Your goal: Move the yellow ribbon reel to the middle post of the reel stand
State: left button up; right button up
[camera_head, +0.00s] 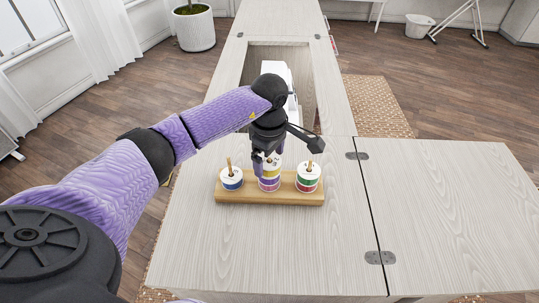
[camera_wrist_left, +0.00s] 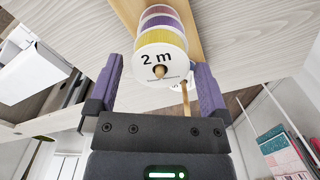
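The wooden reel stand (camera_head: 240,196) lies on the cabinet top and carries reels on three posts. The yellow ribbon reel (camera_head: 266,174) is on the middle post, on top of a purple reel (camera_head: 269,185). In the left wrist view the yellow reel (camera_wrist_left: 158,42) shows its white "2 m" label, with the post tip (camera_wrist_left: 160,72) through its hole. My left gripper (camera_head: 268,160) is at the middle post. Its fingers (camera_wrist_left: 158,75) are open on either side of the yellow reel, with visible gaps. My right gripper is not in view.
A blue reel (camera_head: 231,182) with a white top is on the left post. Red and green reels (camera_head: 307,181) are on the right post. A white sewing machine (camera_head: 290,90) stands in the opening behind. The cabinet top at front and right is clear.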

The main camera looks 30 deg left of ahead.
pick_arm(q)
notch_tip(320, 180, up, 5)
jog(key=shift+f+p, duration=0.2)
jog(key=shift+p, duration=0.55)
notch_tip(320, 180, up, 5)
jog(key=shift+f+p, duration=0.1)
jog(key=shift+p, duration=0.45)
jog(key=shift+r, duration=0.25)
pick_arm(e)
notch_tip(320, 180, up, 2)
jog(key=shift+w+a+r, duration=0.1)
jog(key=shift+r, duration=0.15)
pick_arm(q)
jog(key=shift+s, duration=0.1)
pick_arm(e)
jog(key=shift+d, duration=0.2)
